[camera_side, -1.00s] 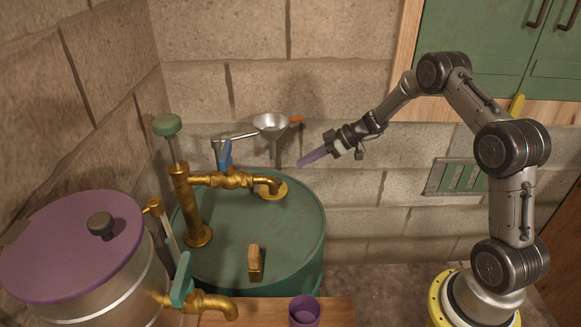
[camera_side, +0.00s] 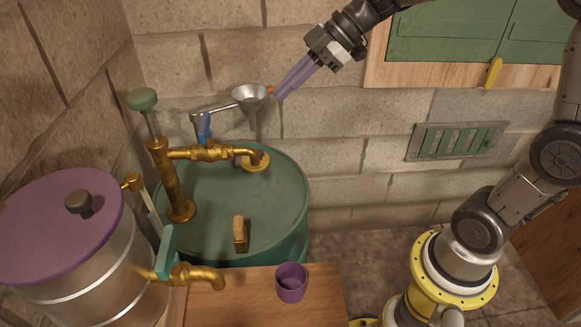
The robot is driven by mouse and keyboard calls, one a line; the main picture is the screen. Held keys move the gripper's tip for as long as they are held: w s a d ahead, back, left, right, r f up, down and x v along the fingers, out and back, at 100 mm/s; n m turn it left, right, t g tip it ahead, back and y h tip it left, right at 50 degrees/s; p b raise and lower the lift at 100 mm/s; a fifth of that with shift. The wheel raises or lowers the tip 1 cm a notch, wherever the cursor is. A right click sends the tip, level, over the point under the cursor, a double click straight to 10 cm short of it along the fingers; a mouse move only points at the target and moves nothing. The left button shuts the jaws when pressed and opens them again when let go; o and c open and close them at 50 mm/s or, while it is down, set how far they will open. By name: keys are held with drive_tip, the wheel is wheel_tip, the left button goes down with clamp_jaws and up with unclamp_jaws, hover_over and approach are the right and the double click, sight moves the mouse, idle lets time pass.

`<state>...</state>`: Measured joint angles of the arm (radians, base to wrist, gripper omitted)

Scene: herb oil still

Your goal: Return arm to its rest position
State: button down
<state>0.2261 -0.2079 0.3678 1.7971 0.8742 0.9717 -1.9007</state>
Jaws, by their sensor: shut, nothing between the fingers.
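My gripper (camera_side: 282,92) has long purple fingers, shut with nothing between them. It is at the top middle of the side view, pointing down and left. In the picture its fingertips lie just right of the silver funnel (camera_side: 249,97) and overlap the funnel's orange handle end; I cannot tell whether they touch. My arm reaches in from the upper right.
A green drum (camera_side: 275,200) carries a brass pump (camera_side: 172,185) and tap. A steel pot with a purple lid (camera_side: 45,225) stands at left. A purple cup (camera_side: 291,284) stands on a wooden table (camera_side: 325,295). Green cabinets (camera_side: 445,32) hang at upper right.

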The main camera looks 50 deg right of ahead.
drive_tip(key=s+a+r+m+h, duration=0.1)
drive_tip(key=s+a+r, duration=0.1)
drive_tip(key=s, duration=0.8)
drive_tip(key=s+d+f+m+h, duration=0.3)
drive_tip(key=s+m, duration=0.3)
drive_tip(key=s+d+f+m+h, duration=0.2)
drive_tip(key=s+d+f+m, duration=0.2)
drive_tip(key=s+m, duration=0.3)
drive_tip(key=shift+d+h, duration=0.15)
drive_tip(key=shift+h, duration=0.25)
